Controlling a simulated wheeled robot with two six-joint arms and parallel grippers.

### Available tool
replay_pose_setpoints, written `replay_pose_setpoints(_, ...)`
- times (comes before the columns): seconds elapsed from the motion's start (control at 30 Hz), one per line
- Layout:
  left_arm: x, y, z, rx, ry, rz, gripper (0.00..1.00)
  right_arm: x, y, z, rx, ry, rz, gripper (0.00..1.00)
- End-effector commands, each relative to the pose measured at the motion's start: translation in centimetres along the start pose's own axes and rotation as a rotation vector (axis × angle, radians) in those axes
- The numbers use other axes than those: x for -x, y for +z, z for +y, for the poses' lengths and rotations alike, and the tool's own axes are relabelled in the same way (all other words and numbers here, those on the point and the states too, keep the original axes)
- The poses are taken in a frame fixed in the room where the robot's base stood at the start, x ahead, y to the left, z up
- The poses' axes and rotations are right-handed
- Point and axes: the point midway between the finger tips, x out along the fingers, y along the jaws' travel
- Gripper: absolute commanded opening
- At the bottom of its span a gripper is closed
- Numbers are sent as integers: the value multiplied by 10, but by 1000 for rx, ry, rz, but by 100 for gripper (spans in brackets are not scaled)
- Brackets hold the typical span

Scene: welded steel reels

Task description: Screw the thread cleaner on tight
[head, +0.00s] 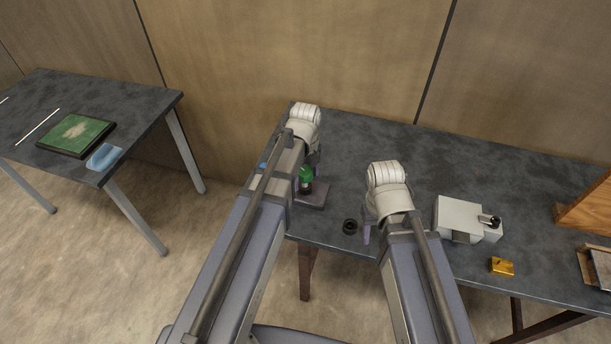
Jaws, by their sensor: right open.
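A green-topped piece (305,176) stands upright on a dark square base plate (313,195) on the right-hand table, partly behind my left arm. A short black ring-shaped piece (349,227) lies on the table near its front edge. I cannot tell for sure which of these is the thread cleaner. My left gripper (314,162) is just behind and above the green piece; my arm hides most of it, so its jaws and any contact are unclear. My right gripper (367,234) points down just right of the black ring, open and apart from it.
A light grey box (458,214) with a black round part (489,221) stands right of my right arm. A gold block (502,266), a wooden panel (588,208) and a tray (585,265) are further right. A separate left table holds a green board (75,134) and blue piece (104,157).

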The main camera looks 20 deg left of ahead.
Motion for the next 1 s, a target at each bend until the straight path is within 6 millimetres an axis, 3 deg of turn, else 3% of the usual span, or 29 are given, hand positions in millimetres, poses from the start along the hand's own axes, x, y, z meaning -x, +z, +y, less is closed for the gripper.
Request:
replay_pose_setpoints(0.47,7,0,0,0,0,0,92,7,0,1,0,0,0,50)
replay_pose_setpoints(1.0,71,0,0,0,0,0,92,70,4,7,0,0,0,50)
